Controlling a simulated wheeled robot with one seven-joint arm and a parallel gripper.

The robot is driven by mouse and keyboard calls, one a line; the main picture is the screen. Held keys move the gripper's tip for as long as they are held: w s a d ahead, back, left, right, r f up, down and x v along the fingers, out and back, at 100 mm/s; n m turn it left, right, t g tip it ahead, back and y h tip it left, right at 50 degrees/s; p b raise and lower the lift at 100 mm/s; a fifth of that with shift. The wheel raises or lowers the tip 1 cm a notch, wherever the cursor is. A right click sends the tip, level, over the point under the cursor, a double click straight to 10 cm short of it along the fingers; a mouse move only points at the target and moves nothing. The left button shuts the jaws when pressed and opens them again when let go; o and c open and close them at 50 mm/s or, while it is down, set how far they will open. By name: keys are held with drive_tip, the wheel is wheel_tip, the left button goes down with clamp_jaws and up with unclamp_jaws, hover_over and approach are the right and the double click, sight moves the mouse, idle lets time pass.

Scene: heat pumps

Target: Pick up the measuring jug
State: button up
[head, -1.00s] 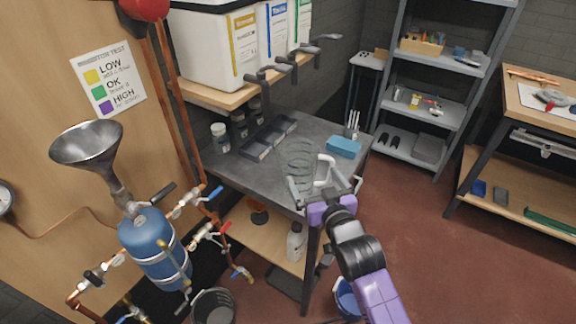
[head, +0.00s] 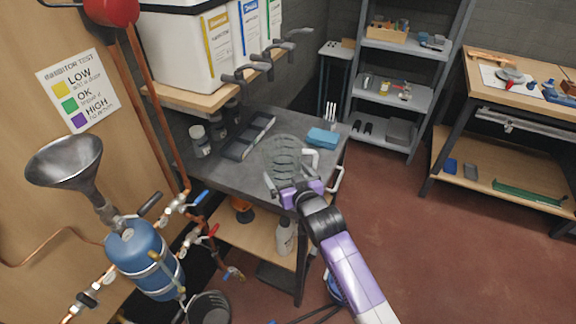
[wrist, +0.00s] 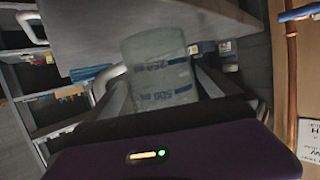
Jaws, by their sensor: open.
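The measuring jug (head: 283,153) is a clear, ribbed cylinder with a pale handle on its right side. It stands near the front of the grey bench top. In the wrist view the jug (wrist: 160,68) shows blue markings and sits between my two dark fingers, with its handle at the left. My purple gripper (head: 288,178) is open at the front side of the jug. I cannot tell whether the fingers touch it.
A blue sponge-like block (head: 322,137) lies behind the jug on the bench (head: 225,179). Dark trays (head: 247,137) and small jars (head: 200,140) stand to the left. Taps overhang the bench from white containers (head: 185,45). Open red floor lies right.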

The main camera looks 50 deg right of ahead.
drive_tip(key=shift+x, duration=1.05)
drive_tip(key=shift+a, duration=0.1)
drive_tip(key=c, duration=1.2)
